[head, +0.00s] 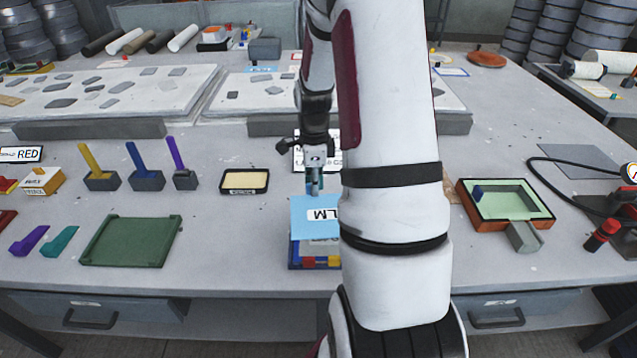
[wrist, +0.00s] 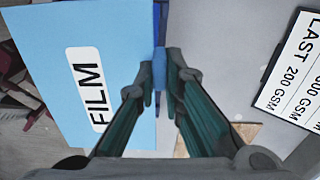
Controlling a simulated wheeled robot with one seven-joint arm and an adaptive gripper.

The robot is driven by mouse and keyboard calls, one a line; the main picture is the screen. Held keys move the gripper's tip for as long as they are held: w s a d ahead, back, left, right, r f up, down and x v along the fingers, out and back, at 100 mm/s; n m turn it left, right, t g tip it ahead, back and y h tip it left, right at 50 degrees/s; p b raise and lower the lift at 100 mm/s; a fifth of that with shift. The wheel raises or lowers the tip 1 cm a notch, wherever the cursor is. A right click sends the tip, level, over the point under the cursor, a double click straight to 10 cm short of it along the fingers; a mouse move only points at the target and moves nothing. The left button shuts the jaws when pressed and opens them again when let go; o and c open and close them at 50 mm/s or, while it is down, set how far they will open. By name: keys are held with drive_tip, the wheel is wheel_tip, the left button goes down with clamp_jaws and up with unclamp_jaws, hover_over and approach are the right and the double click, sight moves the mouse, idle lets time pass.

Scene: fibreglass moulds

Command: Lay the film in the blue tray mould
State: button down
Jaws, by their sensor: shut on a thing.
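The film, a light blue sheet with a white FILM label, shows in the head view (head: 300,222) and in the wrist view (wrist: 45,55). My gripper (head: 313,188) is shut on a blue tab at the film's edge; the closed fingertips also show in the wrist view (wrist: 160,85). The film hangs over a blue-edged container (head: 296,262) with red, yellow and blue pieces at its front. I cannot tell if they touch. No clearly blue tray mould shows. An orange-sided mould with a pale green inside (head: 530,211) and a small blue block stands right of my arm.
A green tray (head: 130,242) lies at the left. Several coloured-handled tools in grey blocks (head: 102,182) and a cream-filled black tray (head: 244,182) stand behind it. A red and black tool (head: 601,235) lies at the far right. The bench between the green tray and film is clear.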

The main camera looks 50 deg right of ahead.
drive_tip(key=shift+s+d+m, duration=0.3)
drive_tip(key=shift+d+m, duration=0.05)
drive_tip(key=shift+m, duration=0.05)
drive_tip(key=shift+w+f+b, duration=0.15)
drive_tip(key=shift+f+b, duration=0.5)
drive_tip(key=shift+f, duration=0.2)
drive_tip(key=shift+f+b, duration=1.4)
drive_tip(key=shift+f, duration=1.15)
drive_tip(key=shift+f+b, duration=0.35)
drive_tip(key=shift+f, duration=0.05)
